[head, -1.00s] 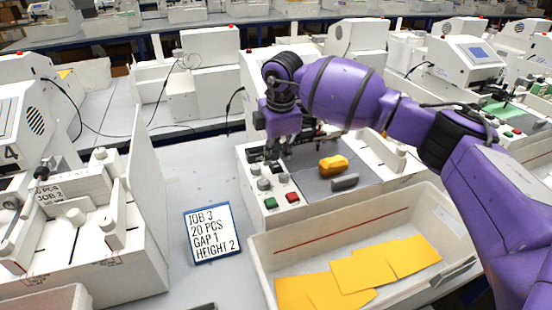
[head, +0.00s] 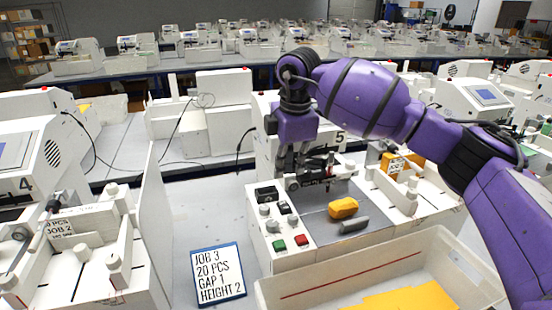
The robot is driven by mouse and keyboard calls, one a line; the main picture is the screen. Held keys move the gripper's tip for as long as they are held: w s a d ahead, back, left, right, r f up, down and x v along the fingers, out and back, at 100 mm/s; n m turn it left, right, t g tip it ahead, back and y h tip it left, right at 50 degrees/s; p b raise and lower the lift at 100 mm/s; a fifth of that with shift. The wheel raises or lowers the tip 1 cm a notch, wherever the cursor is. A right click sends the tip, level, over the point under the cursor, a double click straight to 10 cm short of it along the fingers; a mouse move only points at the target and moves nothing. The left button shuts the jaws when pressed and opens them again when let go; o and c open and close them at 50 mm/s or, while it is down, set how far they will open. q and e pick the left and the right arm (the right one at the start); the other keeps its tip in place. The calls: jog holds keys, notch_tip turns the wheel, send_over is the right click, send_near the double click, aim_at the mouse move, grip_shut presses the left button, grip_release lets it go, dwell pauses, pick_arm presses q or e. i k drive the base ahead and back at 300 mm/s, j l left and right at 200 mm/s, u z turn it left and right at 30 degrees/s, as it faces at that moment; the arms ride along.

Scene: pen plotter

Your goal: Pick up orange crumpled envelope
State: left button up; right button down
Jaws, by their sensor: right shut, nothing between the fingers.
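The orange crumpled envelope (head: 343,207) is a small lump on the grey bed (head: 375,221) of the white machine marked 5. A dark grey bar (head: 354,225) lies just in front of it. My right gripper (head: 287,174) points down to the left of and behind the envelope, near the machine's black and white carriage (head: 322,175). It is shut and empty, apart from the envelope. Its fingertips are partly lost against the dark carriage parts. My left gripper is out of view.
A white bin (head: 335,272) with flat orange envelopes (head: 415,298) stands in front. The machine has green and red buttons (head: 290,244) at its front left. A JOB 3 sign (head: 219,274) stands left of the bin. Another orange piece (head: 392,163) shows behind, at the right.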

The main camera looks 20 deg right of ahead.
aim_at(346, 207)
jog(key=k, duration=1)
